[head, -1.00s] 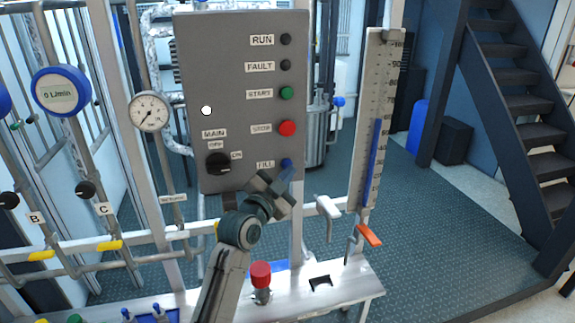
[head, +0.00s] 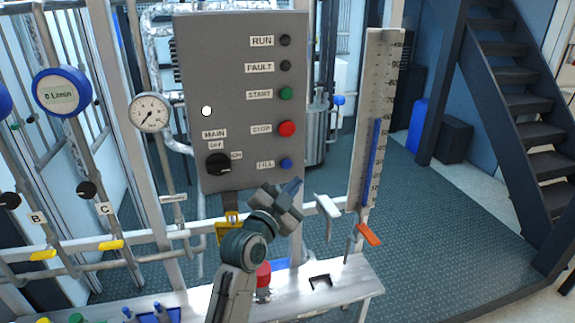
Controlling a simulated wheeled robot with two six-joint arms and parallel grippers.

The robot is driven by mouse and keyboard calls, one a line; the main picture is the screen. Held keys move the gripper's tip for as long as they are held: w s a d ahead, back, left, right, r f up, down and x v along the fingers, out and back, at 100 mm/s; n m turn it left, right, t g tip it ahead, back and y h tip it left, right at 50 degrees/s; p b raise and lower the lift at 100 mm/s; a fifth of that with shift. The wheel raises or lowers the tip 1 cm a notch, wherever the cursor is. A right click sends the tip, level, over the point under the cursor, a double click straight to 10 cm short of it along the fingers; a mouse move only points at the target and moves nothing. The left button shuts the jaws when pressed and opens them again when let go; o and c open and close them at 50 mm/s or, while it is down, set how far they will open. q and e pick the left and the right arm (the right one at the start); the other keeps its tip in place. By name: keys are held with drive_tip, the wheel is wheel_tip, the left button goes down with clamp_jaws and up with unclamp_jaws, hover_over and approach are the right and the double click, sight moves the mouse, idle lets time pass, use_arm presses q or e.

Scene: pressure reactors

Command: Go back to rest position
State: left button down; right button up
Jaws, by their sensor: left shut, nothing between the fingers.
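My left gripper (head: 290,192) is in the head view, just below the blue FILL button (head: 286,164) of the grey control panel (head: 228,60). It is shut and empty, and it stands apart from the button in the picture. My left arm (head: 240,262) comes up from the bottom edge and covers part of a red knob (head: 264,275) on the metal bench. My right gripper is not in view.
A level gauge (head: 378,120) with a blue column and an orange-handled valve (head: 368,235) stand to the right. Pipes with yellow handles (head: 110,245) and a pressure gauge (head: 149,112) are to the left. Open floor (head: 450,230) lies at the right.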

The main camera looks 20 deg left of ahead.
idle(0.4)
use_arm(q)
wheel_tip(320, 180, down, 27)
drive_tip(key=w+a+n+g+y+b, duration=0.1)
drive_tip(key=w+a+n+g+y, duration=0.15)
drive_tip(key=g, duration=0.25)
drive_tip(key=s+a+f+n+g, duration=0.15)
drive_tip(key=s+f, duration=0.35)
drive_tip(key=f, duration=0.7)
drive_tip(key=s+a+f+n+g, duration=0.15)
drive_tip(key=s+f, duration=0.35)
drive_tip(key=f, duration=0.7)
drive_tip(key=s+a+f+n+g+y+b, duration=0.25)
drive_tip(key=s+f+g, duration=0.35)
drive_tip(key=s+f, duration=1.6)
drive_tip(key=s+a+f+g, duration=0.1)
drive_tip(key=s+f, duration=0.2)
drive_tip(key=s, duration=0.6)
drive_tip(key=s+a+f+g, duration=0.1)
drive_tip(key=s+f, duration=0.2)
drive_tip(key=s, duration=0.5)
drive_tip(key=s+a+f+n+g, duration=0.1)
drive_tip(key=s+a+f+g, duration=0.1)
drive_tip(key=s, duration=0.7)
drive_tip(key=shift+s+f, duration=0.35)
drive_tip(key=shift+f, duration=0.55)
drive_tip(key=shift+a, duration=0.1)
